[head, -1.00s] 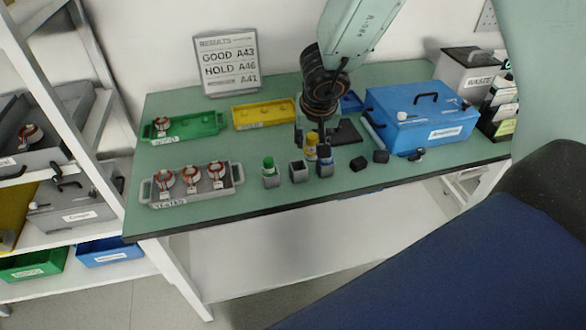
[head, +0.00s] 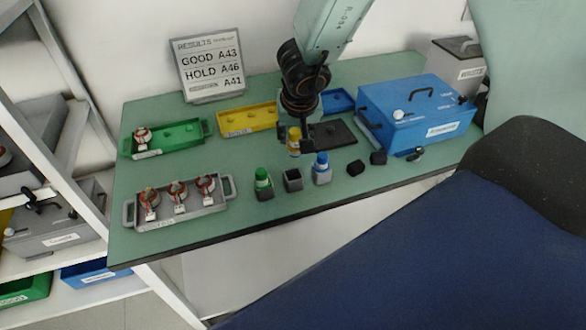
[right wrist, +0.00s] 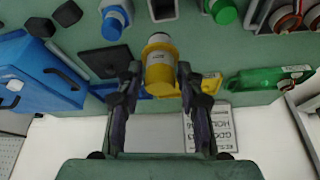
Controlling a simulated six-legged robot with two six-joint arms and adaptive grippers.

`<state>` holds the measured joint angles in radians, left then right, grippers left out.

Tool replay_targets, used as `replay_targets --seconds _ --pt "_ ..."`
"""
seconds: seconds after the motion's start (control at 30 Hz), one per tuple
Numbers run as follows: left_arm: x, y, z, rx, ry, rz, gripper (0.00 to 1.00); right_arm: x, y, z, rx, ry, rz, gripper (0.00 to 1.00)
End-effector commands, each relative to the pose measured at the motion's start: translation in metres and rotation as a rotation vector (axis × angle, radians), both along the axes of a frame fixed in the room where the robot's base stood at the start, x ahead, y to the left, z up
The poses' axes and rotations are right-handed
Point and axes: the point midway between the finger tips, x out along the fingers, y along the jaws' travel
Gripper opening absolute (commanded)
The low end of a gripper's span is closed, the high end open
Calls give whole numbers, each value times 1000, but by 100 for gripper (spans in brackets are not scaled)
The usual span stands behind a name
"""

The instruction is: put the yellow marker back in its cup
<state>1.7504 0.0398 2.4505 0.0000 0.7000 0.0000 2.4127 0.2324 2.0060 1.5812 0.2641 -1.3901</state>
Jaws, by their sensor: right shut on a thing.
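The yellow marker (head: 294,146) is upright in my right gripper (head: 294,140), which is shut on it. In the right wrist view the marker (right wrist: 160,72) stands between the two dark fingers (right wrist: 159,80), its pale tip toward the cups. A dark square empty cup (head: 293,181) stands near the table's front, between the cup with the green marker (head: 263,178) and the cup with the blue marker (head: 322,163). In the head view the yellow marker appears just behind the empty cup and apart from it. The empty cup (right wrist: 162,9) is partly cut off in the right wrist view. My left gripper is not in view.
Two small black blocks (head: 378,158) (head: 355,168) lie right of the cups, before a blue case (head: 415,118). A grey tray (head: 217,203) with stators is at left. Green (head: 190,133) and yellow (head: 236,123) trays and a results sign (head: 209,66) stand behind.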

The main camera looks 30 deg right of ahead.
Motion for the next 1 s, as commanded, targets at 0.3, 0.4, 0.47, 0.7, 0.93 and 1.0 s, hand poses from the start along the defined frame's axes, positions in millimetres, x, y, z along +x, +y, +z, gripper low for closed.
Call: replay_targets --seconds 0.3,0.4,0.47,0.7,0.93,1.0 --pt "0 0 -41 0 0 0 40 0 1 -48 0 1 1 8" --pt "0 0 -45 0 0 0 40 1 1 -53 0 1 0 8" --pt "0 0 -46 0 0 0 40 1 1 -54 0 0 0 8" --pt "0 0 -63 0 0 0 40 3 1 -75 0 1 1 8" --pt "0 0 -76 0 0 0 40 4 1 -91 0 0 1 8" --pt "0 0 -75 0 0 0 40 4 1 -89 1 0 0 8"
